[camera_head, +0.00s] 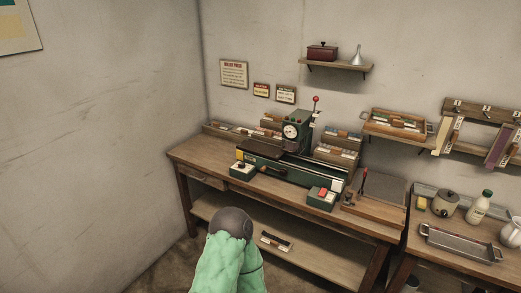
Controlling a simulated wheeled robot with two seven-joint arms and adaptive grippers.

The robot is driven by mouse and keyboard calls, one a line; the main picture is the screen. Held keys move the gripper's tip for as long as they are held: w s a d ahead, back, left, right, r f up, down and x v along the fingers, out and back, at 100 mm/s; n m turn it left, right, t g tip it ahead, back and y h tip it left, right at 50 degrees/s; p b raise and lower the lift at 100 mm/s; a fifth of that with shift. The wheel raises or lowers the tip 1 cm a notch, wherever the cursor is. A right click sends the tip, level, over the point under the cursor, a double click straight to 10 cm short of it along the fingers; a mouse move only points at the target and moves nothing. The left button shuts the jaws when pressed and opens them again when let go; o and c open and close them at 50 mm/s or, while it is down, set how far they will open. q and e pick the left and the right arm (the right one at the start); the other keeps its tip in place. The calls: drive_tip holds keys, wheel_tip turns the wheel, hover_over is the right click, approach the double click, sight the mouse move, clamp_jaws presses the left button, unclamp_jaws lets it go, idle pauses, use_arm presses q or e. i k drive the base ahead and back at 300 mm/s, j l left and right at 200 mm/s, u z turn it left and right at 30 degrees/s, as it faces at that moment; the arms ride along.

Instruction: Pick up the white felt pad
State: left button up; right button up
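I cannot clearly pick out a white felt pad in the head view. A small dark item with a pale strip (276,241) lies on the lower shelf of the workbench; it is too small to identify. Small pale pieces sit in racks on the bench top, also too small to tell apart. A green machine with a round dial (292,131) stands on the wooden workbench (376,226). Part of my own body, green with a dark grey rounded end, shows at the bottom. Neither gripper can be seen.
A red-knobbed lever board (372,205) sits at the bench's right end. The lower shelf is mostly clear.

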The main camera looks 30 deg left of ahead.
sight(244, 132)
drive_tip(key=i+j+z, duration=0.1)
drive_tip(key=j, duration=0.4)
drive_tip(key=i+j+z, duration=0.15)
drive_tip(key=j, duration=0.35)
drive_tip(key=i+j+z, duration=0.1)
drive_tip(key=j, duration=0.45)
drive_tip(key=i+j+z, duration=0.1)
drive_tip(key=j, duration=0.45)
drive_tip(key=i, duration=0.05)
